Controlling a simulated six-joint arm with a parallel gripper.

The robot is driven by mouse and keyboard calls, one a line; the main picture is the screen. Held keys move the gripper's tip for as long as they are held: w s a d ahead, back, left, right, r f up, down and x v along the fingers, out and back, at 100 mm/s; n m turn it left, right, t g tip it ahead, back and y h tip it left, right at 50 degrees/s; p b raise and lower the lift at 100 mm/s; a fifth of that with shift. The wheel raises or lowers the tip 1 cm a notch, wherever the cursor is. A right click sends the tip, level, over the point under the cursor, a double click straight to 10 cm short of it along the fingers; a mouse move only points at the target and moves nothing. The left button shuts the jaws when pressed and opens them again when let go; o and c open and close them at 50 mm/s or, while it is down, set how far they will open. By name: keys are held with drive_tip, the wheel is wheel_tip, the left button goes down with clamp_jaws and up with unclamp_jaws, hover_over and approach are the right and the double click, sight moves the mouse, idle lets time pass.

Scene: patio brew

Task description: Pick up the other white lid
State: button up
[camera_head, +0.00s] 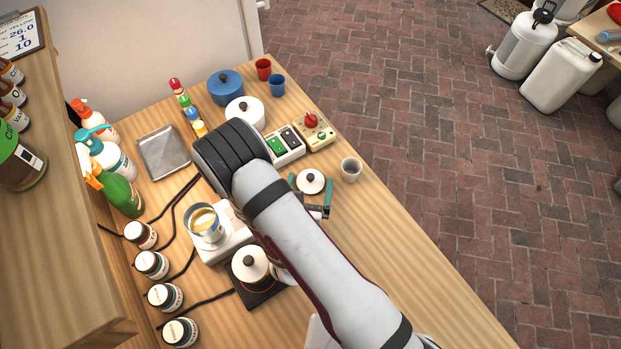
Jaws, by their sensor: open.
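A round white lid (311,183) with a black knob shows near the middle of the wooden table. My gripper (310,178) is open over it, with one teal finger at its left and one at its right. Whether the fingers touch the lid cannot be told. Another white lid (246,265) with a dark knob sits over the black hot plate, partly hidden by my arm. A third white lid (240,107) with a black knob tops a white pot at the back.
A grey cup (351,171) stands close to the right of the gripper. Behind are switch boxes (314,133), a blue pot (225,90) and small cups. A metal pot (207,226) stands on a white device at left. A metal tray (163,153), bottles and jars line the left. The front right table is clear.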

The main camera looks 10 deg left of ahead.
drive_tip(key=c, duration=1.1)
